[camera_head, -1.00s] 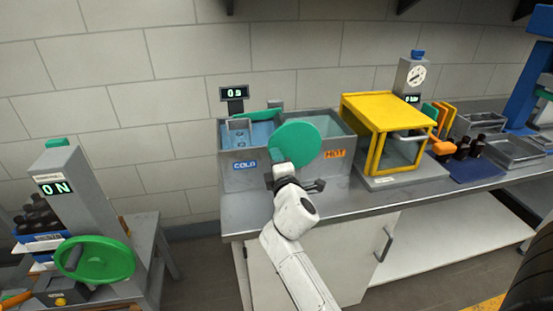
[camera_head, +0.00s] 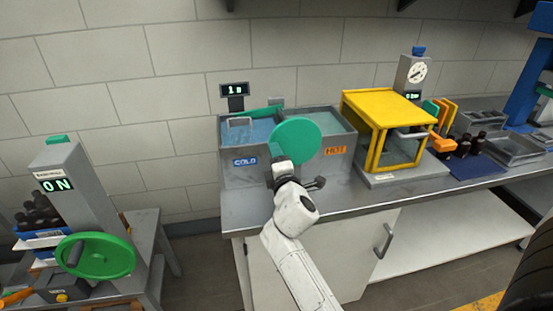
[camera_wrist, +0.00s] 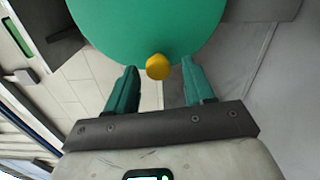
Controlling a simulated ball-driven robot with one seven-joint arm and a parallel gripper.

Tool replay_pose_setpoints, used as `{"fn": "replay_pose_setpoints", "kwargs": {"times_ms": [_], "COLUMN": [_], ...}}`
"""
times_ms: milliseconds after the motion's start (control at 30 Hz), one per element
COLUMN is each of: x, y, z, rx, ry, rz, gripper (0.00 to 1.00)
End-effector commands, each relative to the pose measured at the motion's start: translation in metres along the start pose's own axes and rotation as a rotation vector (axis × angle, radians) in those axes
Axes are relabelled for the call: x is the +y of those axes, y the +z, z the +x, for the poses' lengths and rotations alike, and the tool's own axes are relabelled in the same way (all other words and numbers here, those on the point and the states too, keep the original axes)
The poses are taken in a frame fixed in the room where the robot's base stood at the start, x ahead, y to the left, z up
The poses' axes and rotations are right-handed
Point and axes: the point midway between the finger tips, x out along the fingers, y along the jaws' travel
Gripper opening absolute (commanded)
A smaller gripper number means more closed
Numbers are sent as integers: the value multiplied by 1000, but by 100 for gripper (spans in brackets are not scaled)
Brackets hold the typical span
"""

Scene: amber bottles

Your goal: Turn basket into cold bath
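The two-part metal bath has a cold side (camera_head: 245,174) marked COLD at left and a hot side (camera_head: 333,164) marked HOT at right. Pale blue water (camera_head: 262,132) shows in the cold side. A green bar and a grey handle piece (camera_head: 240,122) show there; the rest of the basket is not clearly visible. A round green wheel (camera_head: 297,140) stands at the bath's front. In the wrist view, its yellow knob (camera_wrist: 158,66) lies between the two green fingers of my gripper (camera_wrist: 160,66), with a gap each side. My gripper is open.
A small display (camera_head: 235,89) stands behind the bath. A yellow-framed box (camera_head: 385,105) stands right of it, with dark bottles (camera_head: 470,145) farther right. At left, a machine (camera_head: 65,190) reads ON and has a green handwheel (camera_head: 96,257). Bare countertop lies before the bath.

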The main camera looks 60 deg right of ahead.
Motion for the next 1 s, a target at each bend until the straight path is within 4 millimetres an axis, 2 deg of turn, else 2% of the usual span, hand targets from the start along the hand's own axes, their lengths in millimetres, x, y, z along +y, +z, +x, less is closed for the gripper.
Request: {"fn": "replay_pose_setpoints", "kwargs": {"times_ms": [233, 367, 800, 1000], "x": [1, -1, -3, -1], "y": [1, 0, 0, 0], "z": [0, -10, -88, -106], "rx": [-2, 0, 1, 0], "ry": [1, 1, -1, 1], "rz": [0, -1, -1, -1], "gripper": [54, 54, 54, 54]}}
